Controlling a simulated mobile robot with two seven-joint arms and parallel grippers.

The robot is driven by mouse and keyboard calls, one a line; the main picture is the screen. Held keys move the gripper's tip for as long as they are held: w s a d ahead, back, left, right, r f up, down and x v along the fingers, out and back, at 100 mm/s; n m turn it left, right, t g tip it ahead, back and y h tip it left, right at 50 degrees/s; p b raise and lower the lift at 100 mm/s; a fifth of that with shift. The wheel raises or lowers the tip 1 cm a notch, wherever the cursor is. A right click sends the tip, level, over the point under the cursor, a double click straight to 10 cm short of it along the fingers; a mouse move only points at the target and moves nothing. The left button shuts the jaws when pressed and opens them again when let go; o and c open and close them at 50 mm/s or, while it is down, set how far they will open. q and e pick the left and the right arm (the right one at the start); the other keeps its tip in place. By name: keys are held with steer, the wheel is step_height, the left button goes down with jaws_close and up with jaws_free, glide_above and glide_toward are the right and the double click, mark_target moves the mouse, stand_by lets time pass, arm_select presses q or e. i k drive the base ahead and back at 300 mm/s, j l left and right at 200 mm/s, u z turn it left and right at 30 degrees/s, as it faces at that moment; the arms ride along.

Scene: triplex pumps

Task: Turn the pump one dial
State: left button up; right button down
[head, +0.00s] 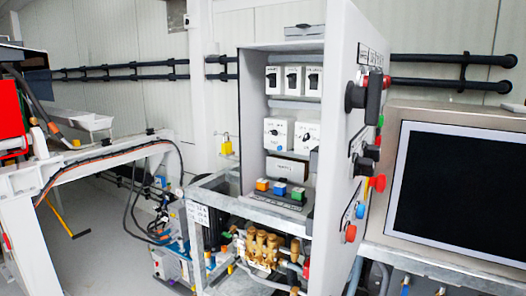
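An open grey control cabinet (344,45) stands in the middle of the head view. Inside, a row of three white boxes with black switches (293,80) sits on the upper level, and white boxes with small dials (278,133) sit below. On the cabinet's right side face are a large black rotary handle (373,92), a smaller black knob (365,164), red buttons (378,183) and a blue button (360,211). The labels are too small to read, so I cannot tell which dial is pump one's. Neither of my grippers is in view.
A large dark screen (460,190) stands right of the cabinet. Brass pump parts (263,247) and hoses sit in a metal frame below. A white steel frame (95,165) with cables is at left. Grey floor (105,220) shows between it and the cabinet.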

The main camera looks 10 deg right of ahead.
mark_target(274, 133)
steer(key=i+j+z, duration=0.3)
steer(key=i+j, duration=0.15)
steer(key=j, duration=0.2)
steer(key=i+j+z, duration=0.1)
steer(key=i+j, duration=0.15)
steer(key=i+j+z, duration=0.15)
steer(key=j, duration=0.35)
steer(key=i+j+z, duration=0.15)
steer(key=j, duration=0.25)
